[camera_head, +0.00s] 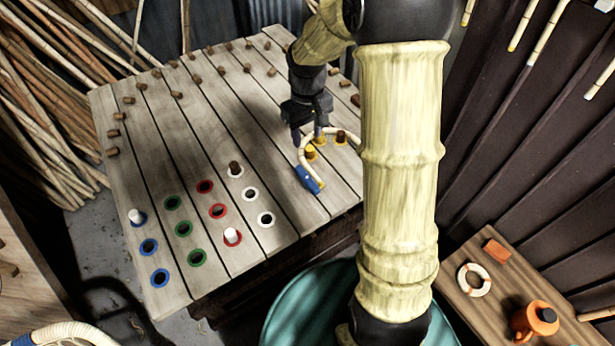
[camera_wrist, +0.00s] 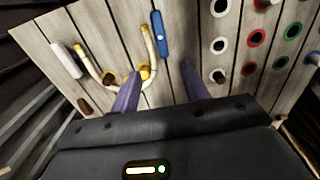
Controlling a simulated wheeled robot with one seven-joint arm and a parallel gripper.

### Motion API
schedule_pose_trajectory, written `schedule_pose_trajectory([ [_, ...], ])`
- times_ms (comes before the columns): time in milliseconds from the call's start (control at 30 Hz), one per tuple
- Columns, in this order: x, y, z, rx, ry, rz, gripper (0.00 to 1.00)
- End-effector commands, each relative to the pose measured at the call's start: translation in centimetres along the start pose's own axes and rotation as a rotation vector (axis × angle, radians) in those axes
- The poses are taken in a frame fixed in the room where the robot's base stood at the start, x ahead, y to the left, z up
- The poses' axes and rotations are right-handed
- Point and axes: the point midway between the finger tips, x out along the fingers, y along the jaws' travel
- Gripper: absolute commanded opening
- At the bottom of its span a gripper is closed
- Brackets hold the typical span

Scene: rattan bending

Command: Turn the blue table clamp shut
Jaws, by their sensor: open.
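The blue table clamp (camera_head: 308,179) is a short bar on the plank table (camera_head: 262,202), at the near end of a pale bent rattan strip (camera_head: 301,155). In the wrist view the clamp (camera_wrist: 158,33) stands along the strip's right arm, its far end near the top edge. I cannot tell if it presses on the strip. The strip (camera_wrist: 93,68) curves in a U by yellow pegs (camera_wrist: 134,77). My gripper (camera_head: 308,134) is open and empty above the strip, on the far side of the clamp. In the wrist view the purple fingers (camera_wrist: 158,88) are apart, below the clamp.
A white bar (camera_wrist: 67,60) lies left of the strip in the wrist view. Red, green, blue and white ringed holes (camera_head: 183,229) fill the table's near left, some with pegs. Brown pegs line the far edges. A side bench (camera_head: 500,310) holds an orange pot (camera_head: 535,320).

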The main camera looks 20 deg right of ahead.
Motion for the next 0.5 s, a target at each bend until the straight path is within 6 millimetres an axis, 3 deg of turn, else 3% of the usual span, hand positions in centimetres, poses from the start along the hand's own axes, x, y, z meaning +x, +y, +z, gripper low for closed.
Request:
schedule_pose_trajectory([
  [267, 0.0, 0.0, 0.1, 0.000, 0.001, 0.001, 0.45],
  [500, 2.1, 0.0, 0.1, 0.001, -0.003, 0.000, 0.45],
])
